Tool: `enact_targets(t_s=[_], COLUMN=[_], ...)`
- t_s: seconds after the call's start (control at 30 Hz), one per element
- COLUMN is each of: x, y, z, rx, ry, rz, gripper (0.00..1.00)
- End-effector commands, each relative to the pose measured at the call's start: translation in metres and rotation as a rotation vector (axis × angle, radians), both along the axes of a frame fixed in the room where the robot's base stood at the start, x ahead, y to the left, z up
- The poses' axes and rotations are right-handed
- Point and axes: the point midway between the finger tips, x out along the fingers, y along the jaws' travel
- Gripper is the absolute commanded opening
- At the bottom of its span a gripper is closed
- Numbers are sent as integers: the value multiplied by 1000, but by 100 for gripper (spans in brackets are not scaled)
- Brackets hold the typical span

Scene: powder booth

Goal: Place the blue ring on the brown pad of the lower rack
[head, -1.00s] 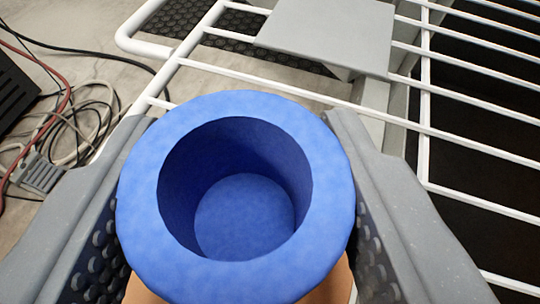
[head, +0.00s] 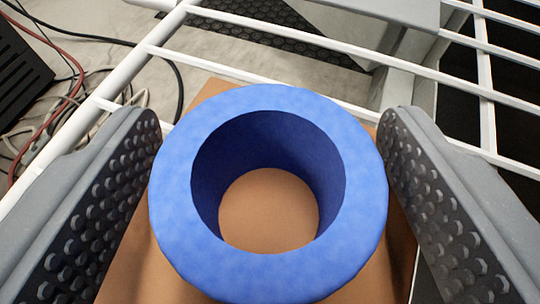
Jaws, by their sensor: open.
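The blue ring (head: 170,200) stands upright, hole facing up, on the brown pad (head: 130,270) in the head view. The pad's brown surface shows through the hole and around the ring. My gripper (head: 270,150) is open, with one studded jaw on each side of the ring.
White wire bars of the rack (head: 330,48) run across behind the ring and to the right. A grey plate (head: 380,10) lies at the top. Cables (head: 60,130) and a black box (head: 20,65) are at the left.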

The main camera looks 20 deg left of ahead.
Motion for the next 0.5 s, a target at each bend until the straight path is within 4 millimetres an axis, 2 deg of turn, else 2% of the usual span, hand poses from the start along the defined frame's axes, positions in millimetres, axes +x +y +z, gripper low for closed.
enact_targets(t_s=[0.17, 0.5], x=[-10, -65], y=[-5, -28], z=[6, 31], rx=[0, 0], ry=[0, 2], rz=[-1, -3], gripper=[68, 68])
